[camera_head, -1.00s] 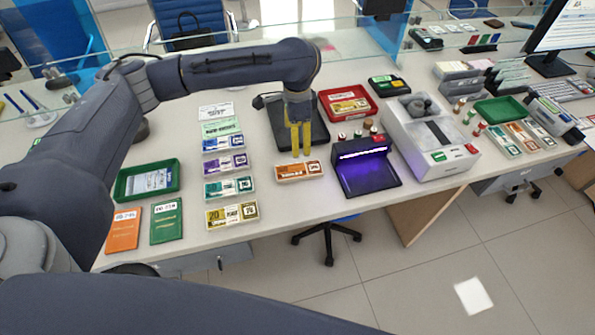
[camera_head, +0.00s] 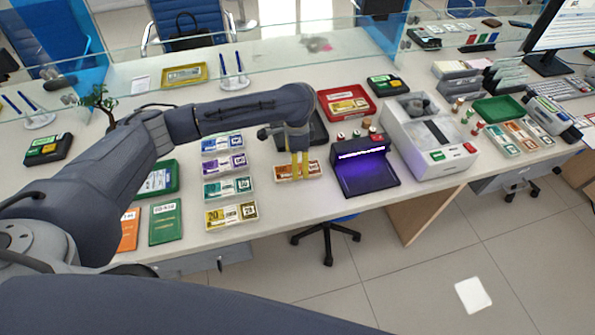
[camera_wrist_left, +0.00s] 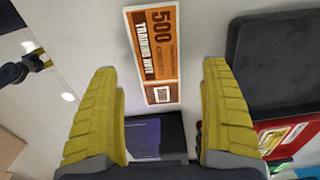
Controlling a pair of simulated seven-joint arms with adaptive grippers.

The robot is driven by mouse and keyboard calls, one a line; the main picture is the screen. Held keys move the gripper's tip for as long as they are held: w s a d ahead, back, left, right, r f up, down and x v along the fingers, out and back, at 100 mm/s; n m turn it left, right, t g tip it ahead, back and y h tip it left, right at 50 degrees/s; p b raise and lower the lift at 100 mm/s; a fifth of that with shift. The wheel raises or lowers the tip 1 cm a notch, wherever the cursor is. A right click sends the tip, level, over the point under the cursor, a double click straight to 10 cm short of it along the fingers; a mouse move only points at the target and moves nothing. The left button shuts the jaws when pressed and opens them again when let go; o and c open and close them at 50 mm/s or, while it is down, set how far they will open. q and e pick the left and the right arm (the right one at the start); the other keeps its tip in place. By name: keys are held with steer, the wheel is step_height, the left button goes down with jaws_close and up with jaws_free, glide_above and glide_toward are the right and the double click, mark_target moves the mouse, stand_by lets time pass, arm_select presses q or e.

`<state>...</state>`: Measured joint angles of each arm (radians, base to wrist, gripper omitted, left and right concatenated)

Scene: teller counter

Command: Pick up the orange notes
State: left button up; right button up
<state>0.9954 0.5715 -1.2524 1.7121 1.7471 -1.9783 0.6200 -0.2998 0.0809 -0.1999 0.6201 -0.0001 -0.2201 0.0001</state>
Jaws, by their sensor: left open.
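The orange notes (camera_head: 312,171) lie flat on the counter, left of the purple-lit device. In the left wrist view the orange notes (camera_wrist_left: 155,50) show the print "500" and "TRAINING NOTE" and lie between the lines of the two fingers. My left gripper (camera_head: 300,172) is open, with its yellow fingers hanging down in front of the notes and partly hiding them. In the left wrist view my left gripper (camera_wrist_left: 162,115) shows both yellow fingers wide apart with nothing held between them. My right gripper is not seen.
The purple-lit device (camera_head: 365,174) stands just right of the notes. Blue, purple, teal and yellow note bundles (camera_head: 231,214) lie in a column to the left. A dark pad (camera_head: 318,128) and a red tray (camera_head: 346,103) lie behind. Bare counter (camera_head: 285,205) is in front.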

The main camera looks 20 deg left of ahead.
arm_select(q)
steer(key=shift+s+d+f, duration=0.1)
steer(key=shift+d+f, duration=0.05)
steer(key=shift+f, duration=2.05)
steer(key=shift+c, duration=0.3)
steer(key=c, duration=1.3)
steer(key=shift+o, duration=0.2)
steer(key=shift+r, duration=0.15)
